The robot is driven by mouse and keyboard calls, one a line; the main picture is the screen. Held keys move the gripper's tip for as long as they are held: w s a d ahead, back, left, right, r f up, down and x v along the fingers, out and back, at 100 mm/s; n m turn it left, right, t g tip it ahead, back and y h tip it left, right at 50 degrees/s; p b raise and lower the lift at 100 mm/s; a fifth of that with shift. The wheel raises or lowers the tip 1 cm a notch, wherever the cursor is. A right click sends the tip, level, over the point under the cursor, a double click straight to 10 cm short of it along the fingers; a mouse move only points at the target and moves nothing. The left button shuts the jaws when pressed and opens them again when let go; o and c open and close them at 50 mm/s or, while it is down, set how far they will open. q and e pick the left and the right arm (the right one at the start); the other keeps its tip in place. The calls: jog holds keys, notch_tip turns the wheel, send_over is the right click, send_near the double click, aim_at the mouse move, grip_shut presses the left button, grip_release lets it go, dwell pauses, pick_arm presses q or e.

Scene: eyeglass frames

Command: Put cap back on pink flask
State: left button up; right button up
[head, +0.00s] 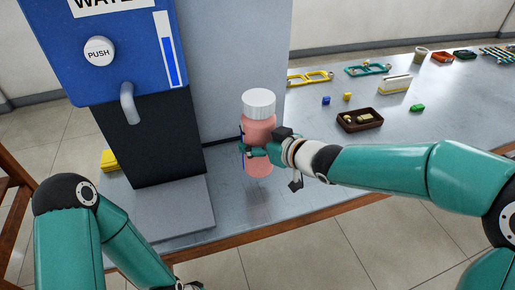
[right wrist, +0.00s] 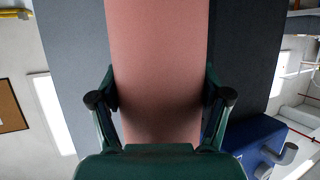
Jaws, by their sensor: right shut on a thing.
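The pink flask (head: 260,133) stands upright at the front of the table, to the right of the water dispenser. The white ribbed cap (head: 259,102) sits on top of the flask's mouth; I cannot tell whether it is screwed tight. My right gripper (head: 257,151) is shut around the flask's body below the cap. In the right wrist view the flask's pink body (right wrist: 158,70) fills the space between both fingers (right wrist: 160,105). My left arm comes in at the lower left, and its gripper does not show clearly at the bottom edge.
The blue water dispenser (head: 110,50) with its push button (head: 99,51) and grey base (head: 160,210) stands left of the flask. The table's front edge (head: 230,238) is near.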

aim_at(250, 92)
pick_arm(q)
notch_tip(250, 92, up, 9)
jog(key=p, duration=0.8)
pick_arm(e)
notch_tip(250, 92, up, 14)
jog(key=shift+f, duration=0.15)
pick_arm(q)
jog(key=shift+s, duration=0.1)
